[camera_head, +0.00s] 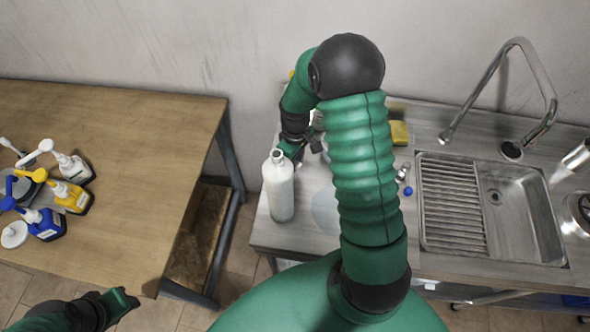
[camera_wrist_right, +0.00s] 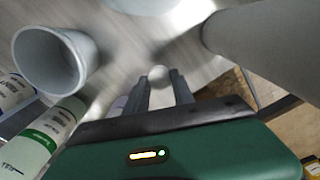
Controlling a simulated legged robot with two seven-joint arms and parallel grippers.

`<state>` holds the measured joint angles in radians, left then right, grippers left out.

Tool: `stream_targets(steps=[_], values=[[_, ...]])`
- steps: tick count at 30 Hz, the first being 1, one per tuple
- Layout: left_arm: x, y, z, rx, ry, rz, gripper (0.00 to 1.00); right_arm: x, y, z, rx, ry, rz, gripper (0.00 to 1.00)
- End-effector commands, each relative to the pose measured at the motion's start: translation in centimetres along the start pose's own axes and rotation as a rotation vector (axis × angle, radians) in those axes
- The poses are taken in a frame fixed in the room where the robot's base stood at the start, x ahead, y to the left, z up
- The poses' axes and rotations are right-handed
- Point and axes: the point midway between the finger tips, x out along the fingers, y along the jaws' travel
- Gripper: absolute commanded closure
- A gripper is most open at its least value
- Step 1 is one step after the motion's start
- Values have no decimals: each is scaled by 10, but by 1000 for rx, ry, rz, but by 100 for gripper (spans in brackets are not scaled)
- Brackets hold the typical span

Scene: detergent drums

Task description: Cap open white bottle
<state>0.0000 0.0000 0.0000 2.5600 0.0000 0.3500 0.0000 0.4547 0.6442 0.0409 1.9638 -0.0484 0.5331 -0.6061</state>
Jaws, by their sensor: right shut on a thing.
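The open white bottle (camera_head: 278,186) stands upright near the left end of the counter, its narrow neck uncovered. My right gripper (camera_head: 318,146) is just behind and to the right of the bottle neck, partly hidden by my arm. In the right wrist view its fingers (camera_wrist_right: 160,78) are shut on a small pale round thing (camera_wrist_right: 158,72), which looks like a cap. A large pale cylinder (camera_wrist_right: 262,38), likely the bottle, shows at the right there, apart from the fingers. My left gripper (camera_head: 118,303) is low at the left, by the wooden table's front edge; its jaw opening is unclear.
The wooden table (camera_head: 130,130) holds yellow (camera_head: 70,194) and blue (camera_head: 45,224) pump bottles and others. A sink (camera_head: 525,215) with a tap is at the right, near a yellow sponge (camera_head: 400,132). A cup-like container (camera_wrist_right: 52,58) and labelled bottles (camera_wrist_right: 45,130) are close to my right gripper.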

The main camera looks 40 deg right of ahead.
Motion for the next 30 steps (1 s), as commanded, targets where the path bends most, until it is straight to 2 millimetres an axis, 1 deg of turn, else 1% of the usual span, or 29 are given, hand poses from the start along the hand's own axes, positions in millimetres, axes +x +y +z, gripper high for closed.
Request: stream_targets(steps=[1, 3, 7, 20, 23, 30], values=[[2, 0, 0, 0, 0, 0, 64, -10, 0, -1, 0, 3, 2, 100], [3, 0, 1, 0, 0, 0, 64, -22, 0, -1, 0, 3, 2, 100], [4, 0, 1, 0, 0, 0, 64, -36, 0, -1, 0, 1, 0, 100], [1, 0, 0, 0, 0, 0, 64, -42, 0, 0, 0, -1, -1, 100], [-12, 0, -3, 0, 0, 0, 64, -55, 0, 0, 0, 0, -1, 100], [-59, 0, -14, 0, 0, 0, 64, -104, 0, 1, 0, 0, -1, 100]])
